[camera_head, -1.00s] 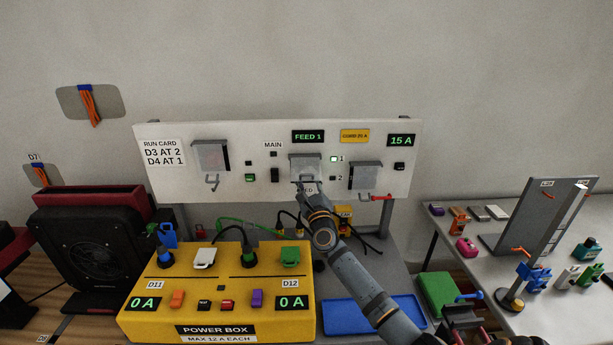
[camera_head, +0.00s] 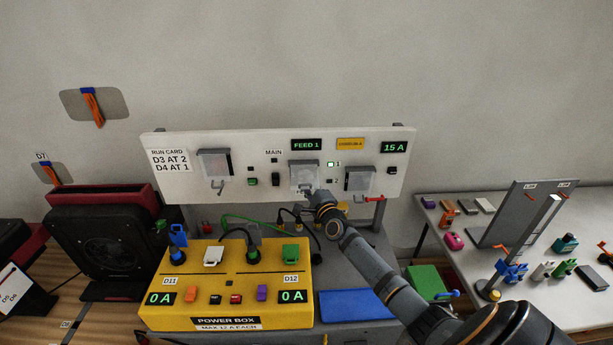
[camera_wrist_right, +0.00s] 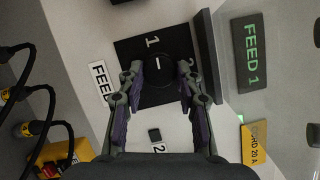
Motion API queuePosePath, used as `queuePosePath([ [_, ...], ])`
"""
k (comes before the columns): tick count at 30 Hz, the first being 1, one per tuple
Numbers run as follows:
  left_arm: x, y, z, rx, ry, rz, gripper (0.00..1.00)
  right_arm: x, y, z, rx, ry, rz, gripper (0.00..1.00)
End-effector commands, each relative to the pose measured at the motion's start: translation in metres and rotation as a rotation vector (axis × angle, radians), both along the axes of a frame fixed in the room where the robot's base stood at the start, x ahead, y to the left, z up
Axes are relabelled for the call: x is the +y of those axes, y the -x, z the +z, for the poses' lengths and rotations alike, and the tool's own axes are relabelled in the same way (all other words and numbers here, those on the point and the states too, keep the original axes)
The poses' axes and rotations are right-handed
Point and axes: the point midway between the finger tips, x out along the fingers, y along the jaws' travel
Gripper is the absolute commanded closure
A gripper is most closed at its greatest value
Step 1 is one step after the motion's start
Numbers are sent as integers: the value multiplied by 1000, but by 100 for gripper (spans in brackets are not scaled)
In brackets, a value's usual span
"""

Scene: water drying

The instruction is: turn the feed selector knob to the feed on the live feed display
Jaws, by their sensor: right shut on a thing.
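The live feed display (camera_head: 306,145) reads FEED 1 in green on the upright white panel (camera_head: 230,150); it also shows in the right wrist view (camera_wrist_right: 250,52). The feed selector knob (camera_wrist_right: 157,66) is round and black with a white line, on a black plate marked 1 and 2. The line appears to point towards the 1. My right gripper (camera_wrist_right: 160,78) is shut on the knob, one finger on each side. In the head view the right gripper (camera_head: 311,192) is at the panel below the display and hides the knob. My left gripper is out of view.
A raised cover (camera_wrist_right: 210,55) stands close beside the knob. Hinged covers (camera_head: 214,162) (camera_head: 360,180) flank it on the panel. A yellow power box (camera_head: 230,265) with plugs and cables stands below. A blue tray (camera_head: 350,303) lies under my right arm. A green lamp (camera_head: 331,164) is lit beside 1.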

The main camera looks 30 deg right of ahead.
Motion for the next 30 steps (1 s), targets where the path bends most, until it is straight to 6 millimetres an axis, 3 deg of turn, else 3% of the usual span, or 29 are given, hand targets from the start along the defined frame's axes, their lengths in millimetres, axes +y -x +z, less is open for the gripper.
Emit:
queuePosePath([
  [6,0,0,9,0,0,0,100,0,0,1,27,41,0,97],
  [20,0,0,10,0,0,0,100,0,0,-1,33,53,0,97],
  [21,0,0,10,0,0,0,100,0,0,-1,33,53,0,63],
  [26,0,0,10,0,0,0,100,0,0,0,32,52,0,42],
  [30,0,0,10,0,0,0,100,0,0,0,31,52,0,42],
])
